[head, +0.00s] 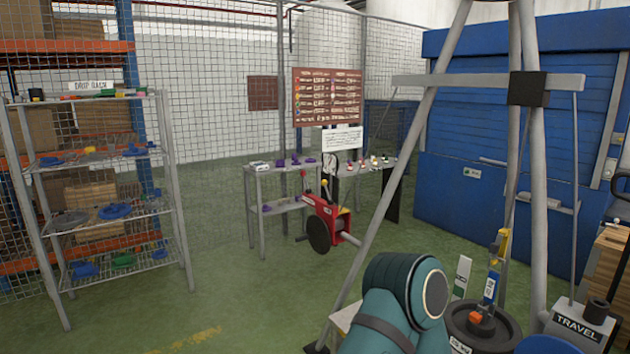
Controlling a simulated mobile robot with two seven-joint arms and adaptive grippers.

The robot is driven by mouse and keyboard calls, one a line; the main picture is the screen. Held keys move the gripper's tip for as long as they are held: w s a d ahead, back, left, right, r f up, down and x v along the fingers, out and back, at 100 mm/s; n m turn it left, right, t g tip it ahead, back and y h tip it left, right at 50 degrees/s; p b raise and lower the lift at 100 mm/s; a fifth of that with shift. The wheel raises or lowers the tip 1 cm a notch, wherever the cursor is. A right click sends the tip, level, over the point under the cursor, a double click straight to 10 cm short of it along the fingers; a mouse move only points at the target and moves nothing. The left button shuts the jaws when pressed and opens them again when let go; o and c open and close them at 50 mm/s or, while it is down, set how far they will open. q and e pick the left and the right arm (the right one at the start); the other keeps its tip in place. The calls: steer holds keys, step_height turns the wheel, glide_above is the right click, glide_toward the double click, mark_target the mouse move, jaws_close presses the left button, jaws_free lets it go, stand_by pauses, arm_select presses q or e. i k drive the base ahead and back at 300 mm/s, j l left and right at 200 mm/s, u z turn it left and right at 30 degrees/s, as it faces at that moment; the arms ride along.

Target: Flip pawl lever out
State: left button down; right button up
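A red winch-like unit (323,211) with a dark round disc (318,235) on its near side shows beside the left leg of a grey frame. A thin lever with a red knob (303,174) and one with a yellow knob (324,183) stand up from it. A small yellow piece (344,211) shows at its right. I cannot tell which of these is the pawl lever, or how it is set. A teal arm link of mine fills the lower middle. Neither of my grippers shows in this view.
The grey A-frame (535,180) stands at right. Below it are a dark round base (482,325) with an upright blue piece (490,288) and a TRAVEL box (583,328). A wire rack (180,235) stands left and a table (262,168) behind. Green floor (240,300) lies clear between.

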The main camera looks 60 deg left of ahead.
mark_target(324, 182)
steer(key=i+j, duration=0.15)
steer(key=j, duration=0.5)
steer(key=i+j, duration=0.1)
steer(key=j, duration=0.55)
steer(key=i+j, duration=0.15)
steer(key=j, duration=0.5)
steer(key=i+j, duration=0.1)
steer(key=j, duration=0.55)
steer(key=i+j, duration=0.15)
steer(key=j, duration=0.5)
steer(key=i+j, duration=0.1)
steer(key=j, duration=0.55)
steer(key=i+j, duration=0.15)
steer(key=j, duration=0.5)
steer(key=i+j, duration=0.1)
steer(key=j, duration=0.55)
steer(key=j+u, duration=0.05)
